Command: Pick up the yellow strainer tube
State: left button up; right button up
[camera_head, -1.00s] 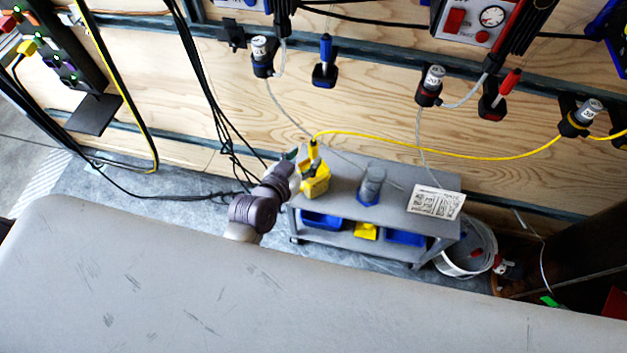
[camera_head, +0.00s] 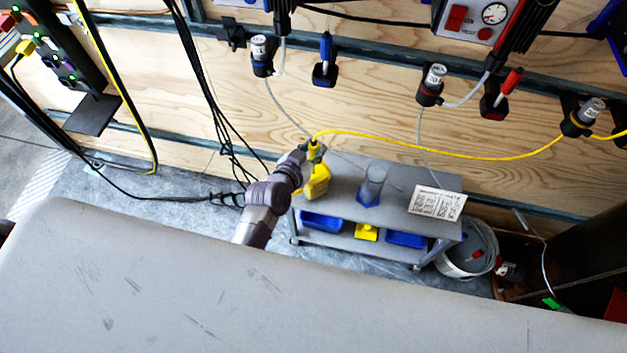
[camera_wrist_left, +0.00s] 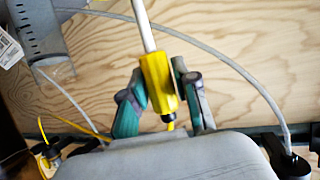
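The yellow strainer tube (camera_head: 313,150) stands upright in a yellow holder (camera_head: 317,182) at the left end of the grey cart's top. In the left wrist view it shows as a yellow body (camera_wrist_left: 159,82) with a pale shaft. My left gripper (camera_head: 300,156) is at the tube's upper part, just left of it in the head view. In the left wrist view the teal-padded fingers of the gripper (camera_wrist_left: 160,92) lie on either side of the yellow body, very close. Whether both pads press on it, I cannot tell. My right gripper is not in view.
A clear cylinder on a blue base (camera_head: 370,188) and a printed sheet (camera_head: 436,202) are on the cart top (camera_head: 345,190). Blue and yellow bins sit on its lower shelf. A yellow cable (camera_head: 440,146) and grey hoses hang along the plywood wall.

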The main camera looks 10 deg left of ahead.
pick_arm(q)
grip_shut()
jog(key=shift+r, duration=0.15)
